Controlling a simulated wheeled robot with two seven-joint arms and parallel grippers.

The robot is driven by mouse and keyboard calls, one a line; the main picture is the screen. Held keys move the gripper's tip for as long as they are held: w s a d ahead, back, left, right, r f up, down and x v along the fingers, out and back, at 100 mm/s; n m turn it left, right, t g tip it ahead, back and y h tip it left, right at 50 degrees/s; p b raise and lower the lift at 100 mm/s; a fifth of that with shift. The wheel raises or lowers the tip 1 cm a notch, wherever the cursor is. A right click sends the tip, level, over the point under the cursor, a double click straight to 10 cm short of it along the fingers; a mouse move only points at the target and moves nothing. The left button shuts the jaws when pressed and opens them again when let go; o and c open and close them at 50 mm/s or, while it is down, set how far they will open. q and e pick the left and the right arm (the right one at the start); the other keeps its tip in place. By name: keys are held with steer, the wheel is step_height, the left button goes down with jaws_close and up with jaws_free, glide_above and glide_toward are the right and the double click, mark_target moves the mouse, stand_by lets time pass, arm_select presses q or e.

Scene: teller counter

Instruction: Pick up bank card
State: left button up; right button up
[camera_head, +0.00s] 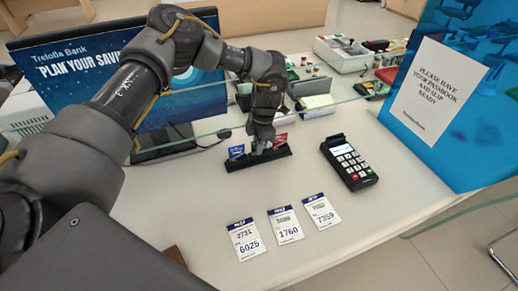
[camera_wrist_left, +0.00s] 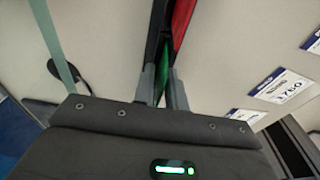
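A black card holder (camera_head: 258,160) stands on the counter with a blue card (camera_head: 236,152) at its left and a red card (camera_head: 280,139) at its right. My left gripper (camera_head: 262,143) points down into the middle of the holder, between these two cards. In the left wrist view its fingertips (camera_wrist_left: 162,78) stand close together on either side of a green card (camera_wrist_left: 161,84). I cannot tell whether they press on it. The red card (camera_wrist_left: 183,20) lies just beyond the right finger. My right gripper is not in view.
A card terminal (camera_head: 349,162) stands right of the holder. Three numbered slips (camera_head: 285,225) lie in front. A glass screen edge (camera_head: 215,131) crosses the counter near my arm. A monitor (camera_head: 130,75) stands behind left, a blue sign panel (camera_head: 440,90) at right.

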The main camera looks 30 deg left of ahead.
arm_select(q)
jaws_close()
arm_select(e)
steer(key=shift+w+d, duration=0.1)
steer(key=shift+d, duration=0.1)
